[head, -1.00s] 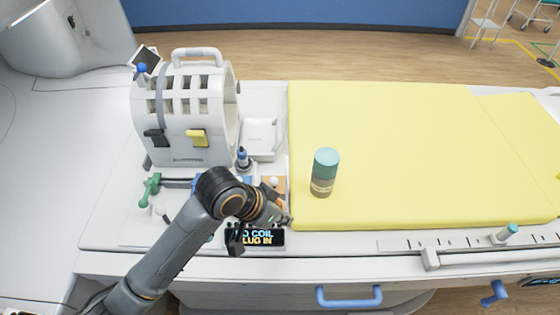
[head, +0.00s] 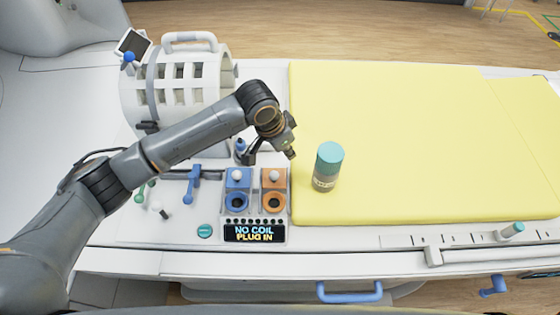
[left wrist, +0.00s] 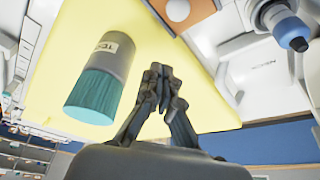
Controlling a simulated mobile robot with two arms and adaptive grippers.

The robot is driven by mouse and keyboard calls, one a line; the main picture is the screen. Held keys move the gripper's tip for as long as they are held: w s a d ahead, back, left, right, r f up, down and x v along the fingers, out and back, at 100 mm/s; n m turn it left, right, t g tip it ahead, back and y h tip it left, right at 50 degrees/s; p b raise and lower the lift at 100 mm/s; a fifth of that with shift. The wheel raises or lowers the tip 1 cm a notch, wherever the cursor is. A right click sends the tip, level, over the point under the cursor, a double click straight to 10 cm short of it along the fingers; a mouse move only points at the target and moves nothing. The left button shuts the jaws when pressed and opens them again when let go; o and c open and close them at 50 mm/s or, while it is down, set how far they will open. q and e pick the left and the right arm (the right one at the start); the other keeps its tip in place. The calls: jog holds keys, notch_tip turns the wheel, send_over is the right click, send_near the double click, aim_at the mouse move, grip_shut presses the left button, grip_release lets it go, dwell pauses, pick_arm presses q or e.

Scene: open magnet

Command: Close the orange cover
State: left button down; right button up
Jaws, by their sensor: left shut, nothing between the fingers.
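The orange cover (head: 274,178) is a square orange plate with a white knob, at the right of the coil panel. It lies behind an orange-ringed round socket (head: 274,203), which is uncovered. Part of the orange cover, with its knob, also shows at the top edge of the left wrist view (left wrist: 188,14). My left gripper (head: 289,153) is shut and empty, above and a little behind the cover, near the edge of the yellow mattress. Its closed fingers show in the left wrist view (left wrist: 158,72). My right gripper is not in view.
A blue cover (head: 237,177) with a blue-ringed socket is just left of the orange one. A teal-topped canister (head: 328,167) stands on the yellow mattress (head: 420,130) to the right. A white coil housing (head: 180,75) stands behind my left arm. The display (head: 254,233) reads "NO COIL PLUG IN".

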aim_at(281, 178)
pick_arm(q)
jog(key=p+x, duration=0.1)
jog(key=x, duration=0.2)
jog(key=shift+w+d+f, duration=0.1)
jog(key=shift+d+f, duration=0.05)
jog(key=shift+f, duration=0.15)
jog(key=shift+s+a+f+p, duration=0.25)
jog(key=shift+s+a+p, duration=0.1)
jog(key=shift+a+p, duration=0.25)
jog(key=shift+s+a+f+p, duration=0.25)
jog(key=shift+s+a+p, duration=0.2)
jog(key=shift+a, duration=0.2)
jog(key=shift+s+a+f, duration=0.15)
jog(key=shift+s+a, duration=0.15)
jog(key=shift+a, duration=0.15)
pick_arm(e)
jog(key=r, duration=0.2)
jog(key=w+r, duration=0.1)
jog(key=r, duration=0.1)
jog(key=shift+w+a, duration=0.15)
pick_arm(q)
jog(key=shift+w+d+f, duration=0.1)
jog(key=shift+d, duration=0.05)
jog(key=shift+w, duration=0.1)
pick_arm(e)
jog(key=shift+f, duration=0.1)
